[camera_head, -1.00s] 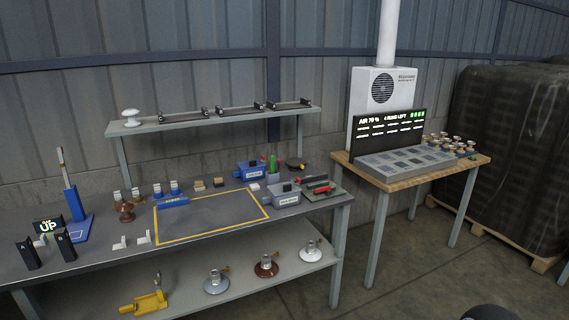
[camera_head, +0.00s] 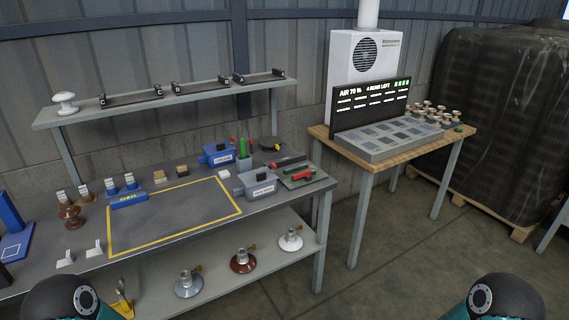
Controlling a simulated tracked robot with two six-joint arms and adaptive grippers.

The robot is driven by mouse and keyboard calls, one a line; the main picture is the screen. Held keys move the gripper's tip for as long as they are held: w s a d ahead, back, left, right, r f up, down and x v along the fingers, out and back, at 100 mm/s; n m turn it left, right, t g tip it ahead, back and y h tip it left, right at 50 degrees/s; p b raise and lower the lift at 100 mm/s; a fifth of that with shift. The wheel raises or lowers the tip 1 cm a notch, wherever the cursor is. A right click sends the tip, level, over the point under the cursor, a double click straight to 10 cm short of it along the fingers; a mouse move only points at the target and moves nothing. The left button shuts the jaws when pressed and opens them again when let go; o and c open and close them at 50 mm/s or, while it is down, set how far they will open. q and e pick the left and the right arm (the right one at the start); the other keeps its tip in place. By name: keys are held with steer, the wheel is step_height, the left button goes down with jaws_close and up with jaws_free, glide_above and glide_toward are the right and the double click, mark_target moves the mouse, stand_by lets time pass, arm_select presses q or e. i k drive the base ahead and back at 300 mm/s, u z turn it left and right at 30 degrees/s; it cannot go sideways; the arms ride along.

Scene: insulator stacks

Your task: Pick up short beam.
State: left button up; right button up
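Several dark bars with upright end pieces lie in a row on the raised grey shelf: a left bar (camera_head: 131,97), a middle bar (camera_head: 201,87) and a right bar (camera_head: 259,77). They look like beams, but I cannot tell which is the short one, as their lengths look alike from here. Rounded dark and teal parts of my two arms show at the bottom edge, left and right. Neither gripper is in view, and nothing touches the bars.
A white insulator (camera_head: 65,102) stands at the shelf's left end. The workbench (camera_head: 290,215) below holds blue and grey boxes, small parts and a yellow-outlined area. A wooden table (camera_head: 370,160) with a panel and screen stands to the right. Open floor lies in front.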

mark_target(287, 160)
steer(key=u, duration=0.9)
steer(key=i, duration=0.15)
steer(key=z, duration=3.15)
steer(key=i, duration=2.45)
steer(key=u, duration=1.7)
